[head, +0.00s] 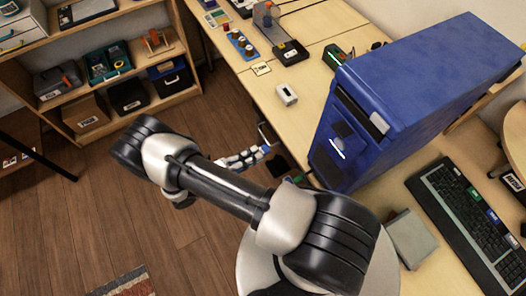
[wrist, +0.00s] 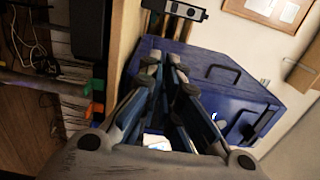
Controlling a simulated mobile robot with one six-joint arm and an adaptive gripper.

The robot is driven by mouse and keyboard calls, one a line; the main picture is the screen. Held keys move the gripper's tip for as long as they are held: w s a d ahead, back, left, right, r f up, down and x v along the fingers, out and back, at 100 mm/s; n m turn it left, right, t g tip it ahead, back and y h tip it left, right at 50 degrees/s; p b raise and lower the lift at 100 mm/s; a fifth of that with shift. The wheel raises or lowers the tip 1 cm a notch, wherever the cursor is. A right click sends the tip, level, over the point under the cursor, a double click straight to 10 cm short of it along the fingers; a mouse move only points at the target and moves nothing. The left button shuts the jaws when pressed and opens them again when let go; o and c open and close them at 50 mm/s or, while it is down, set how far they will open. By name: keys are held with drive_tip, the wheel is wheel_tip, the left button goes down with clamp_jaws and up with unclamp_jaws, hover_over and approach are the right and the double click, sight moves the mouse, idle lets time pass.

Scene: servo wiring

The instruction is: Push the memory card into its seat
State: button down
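The blue computer tower (head: 420,85) stands on the table at the right of the head view. A short bright white strip (head: 337,148) shows on its dark front panel; I cannot tell whether this is the memory card. In the wrist view the tower (wrist: 205,65) lies beyond my fingers, and a small bright mark (wrist: 221,117) shows on it. My gripper (head: 266,150) is in front of the tower, left of its front face and apart from it. In the wrist view its fingers (wrist: 165,65) converge and look shut, with nothing seen between the tips. No card is clearly identifiable.
A keyboard (head: 468,225) and a grey box (head: 411,238) lie right of my arm. A small white box (head: 287,94) and several devices sit on the table behind. A wooden shelf (head: 110,45) stands at upper left. The floor (head: 90,205) at left is mostly clear.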

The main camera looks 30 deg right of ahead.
drive_tip(key=a, duration=0.1)
drive_tip(key=a+r, duration=0.1)
drive_tip(key=shift+s+a, duration=0.1)
drive_tip(key=shift+a, duration=0.25)
drive_tip(key=w+r+n+t+y, duration=0.4)
drive_tip(key=r+t, duration=0.3)
drive_tip(key=r, duration=0.2)
drive_tip(key=w+r+n+t+y, duration=0.5)
drive_tip(key=w+r+n+t, duration=0.1)
drive_tip(key=r+n+t, duration=0.1)
drive_tip(key=shift+w+r+t+y, duration=0.3)
drive_tip(key=shift+w+r+t, duration=0.1)
drive_tip(key=shift+r, duration=0.45)
